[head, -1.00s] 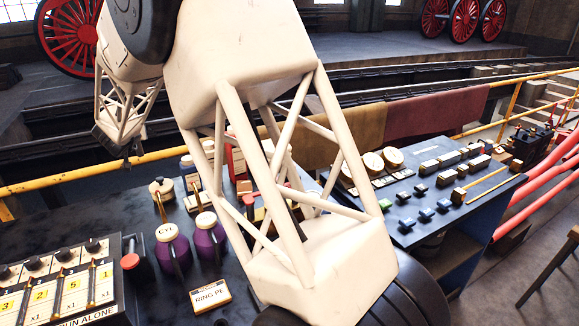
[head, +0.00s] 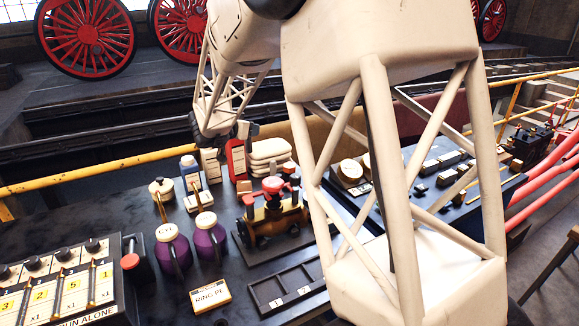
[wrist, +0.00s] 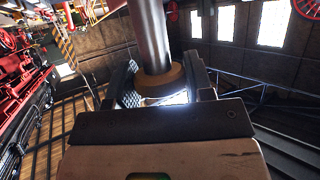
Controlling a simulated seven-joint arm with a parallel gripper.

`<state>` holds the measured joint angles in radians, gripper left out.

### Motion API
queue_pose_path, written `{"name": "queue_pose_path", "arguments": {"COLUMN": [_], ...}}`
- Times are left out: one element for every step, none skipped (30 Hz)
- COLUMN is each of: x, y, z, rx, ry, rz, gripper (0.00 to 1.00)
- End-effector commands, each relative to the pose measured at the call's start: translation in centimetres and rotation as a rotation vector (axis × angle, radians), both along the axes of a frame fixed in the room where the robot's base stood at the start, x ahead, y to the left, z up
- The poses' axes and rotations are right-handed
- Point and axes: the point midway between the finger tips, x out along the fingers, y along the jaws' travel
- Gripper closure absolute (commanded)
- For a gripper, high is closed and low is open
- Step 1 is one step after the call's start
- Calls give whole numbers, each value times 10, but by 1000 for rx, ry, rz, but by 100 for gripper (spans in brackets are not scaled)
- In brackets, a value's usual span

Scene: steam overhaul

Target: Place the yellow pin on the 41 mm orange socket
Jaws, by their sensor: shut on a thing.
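My gripper (wrist: 163,88) is shut on a round piece in the wrist view. The piece has a grey metallic shaft (wrist: 149,35) and a wider brownish-yellow collar (wrist: 160,82) between the dark fingers. I take it to be the yellow pin, though its colour is dull here. In the head view my gripper's fingers and the held piece cannot be made out; the arm's dark end (head: 208,132) is above the back of the bench near a red container (head: 237,160). I cannot identify the 41 mm orange socket in either view.
A brass valve assembly with red tops (head: 270,215) stands mid-bench. Purple jars (head: 210,242) and a blue bottle (head: 189,168) stand left of it. A divided tray (head: 268,290) lies in front. A yellow rail (head: 95,173) runs behind. My arm hides part of the right side.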

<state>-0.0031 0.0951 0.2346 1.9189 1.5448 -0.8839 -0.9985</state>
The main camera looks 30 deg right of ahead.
Motion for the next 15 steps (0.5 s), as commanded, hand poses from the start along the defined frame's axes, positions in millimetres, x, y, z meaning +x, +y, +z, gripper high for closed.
{"name": "queue_pose_path", "arguments": {"x": [-13, -21, -31, -39, -46, -56, -64, -70, -79, -84, -90, -97, -102, -106, -113], "y": [-16, -23, -34, -42, -49, -58, -65, -70, -77, -82, -86, -92, -95, -98, -103], "z": [0, 0, -1, -2, -2, -2, -3, -3, -4, -4, -5, -5, -5, -6, -7], "rx": [1, 0, -1, 0, 0, 0, -1, 0, 0, -1, 0, 1, 1, 0, 0], "ry": [-1, -1, 0, 1, 0, 0, -1, -1, -1, -1, -2, -1, -1, -2, -1], "rz": [-42, -66, -100, -124, -149, -178, -203, -222, -248, -265, -282, -303, -316, -329, -347], "gripper": [92, 92, 92, 92, 92, 92, 92, 92, 92, 92, 92, 92, 92, 92, 92]}}
